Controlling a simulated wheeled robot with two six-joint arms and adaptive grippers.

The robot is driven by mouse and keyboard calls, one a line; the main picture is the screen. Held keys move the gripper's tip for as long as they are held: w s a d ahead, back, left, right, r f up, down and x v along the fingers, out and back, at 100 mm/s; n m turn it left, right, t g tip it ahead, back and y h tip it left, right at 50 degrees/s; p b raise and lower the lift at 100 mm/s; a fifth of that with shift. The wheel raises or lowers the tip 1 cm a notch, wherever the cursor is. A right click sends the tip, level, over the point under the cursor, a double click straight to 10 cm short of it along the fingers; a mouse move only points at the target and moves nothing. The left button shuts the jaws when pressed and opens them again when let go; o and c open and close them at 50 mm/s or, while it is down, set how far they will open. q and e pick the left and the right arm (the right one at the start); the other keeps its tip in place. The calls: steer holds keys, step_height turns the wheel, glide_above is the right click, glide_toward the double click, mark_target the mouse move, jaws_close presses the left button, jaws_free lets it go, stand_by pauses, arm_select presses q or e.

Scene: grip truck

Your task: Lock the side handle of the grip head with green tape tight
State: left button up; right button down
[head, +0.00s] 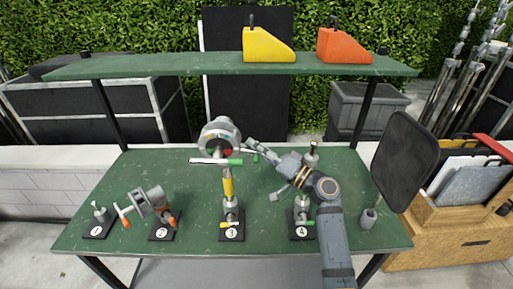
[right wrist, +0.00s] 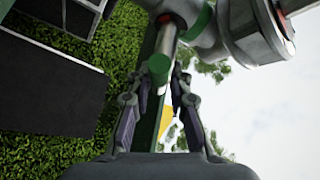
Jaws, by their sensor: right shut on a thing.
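The grip head (head: 220,133) is a grey round head on top of stand 3's post, with a yellow band below it. A pale bar with a green-taped end (head: 235,161) crosses just under the head. My right gripper (head: 252,149) reaches in from the right beside the head and is shut on the side handle. In the right wrist view the handle's green end (right wrist: 158,68) lies between the two fingers (right wrist: 157,100). Its metal rod runs up toward a red ring (right wrist: 166,19) beside the grey head (right wrist: 260,30). My left gripper is not in view.
Stand 1 (head: 98,229), stand 2 (head: 165,231) with orange-tipped handles, and stand 4 (head: 302,231), partly behind my right arm, share the green table (head: 120,185). A shelf (head: 160,65) above holds yellow (head: 268,46) and orange (head: 343,47) wedges. A dark panel (head: 405,155) stands at right.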

steer(key=shift+r+m+p, duration=0.15)
steer(key=shift+m+p, duration=0.15)
steer(key=shift+p, duration=0.35)
steer(key=m+g+h+p, duration=0.1)
steer(key=m+p, duration=0.1)
steer(key=p, duration=0.4)
steer(key=m+g+h+p, duration=0.1)
steer(key=m+h+p, duration=0.1)
steer(key=p, duration=0.4)
steer(key=shift+w+m+g+h, duration=0.15)
steer(key=shift+m+g+h, duration=0.2)
steer(key=shift+m, duration=0.45)
steer(key=shift+f+m+g+h+p, duration=0.25)
steer(key=shift+f+m+g+p, duration=0.1)
steer(key=shift+m+g+p, duration=0.25)
steer(key=shift+f+m+g, duration=0.25)
steer(key=shift+m+g, duration=0.3)
steer(key=shift+m, duration=0.05)
steer(key=m+g, duration=0.1)
steer(key=m+g+h, duration=0.1)
steer(key=shift+f+g, duration=0.25)
steer(key=shift+g, duration=0.15)
steer(key=shift+s+f+m+g, duration=0.1)
steer(key=shift+s+m+g, duration=0.1)
steer(key=shift+m+g, duration=0.95)
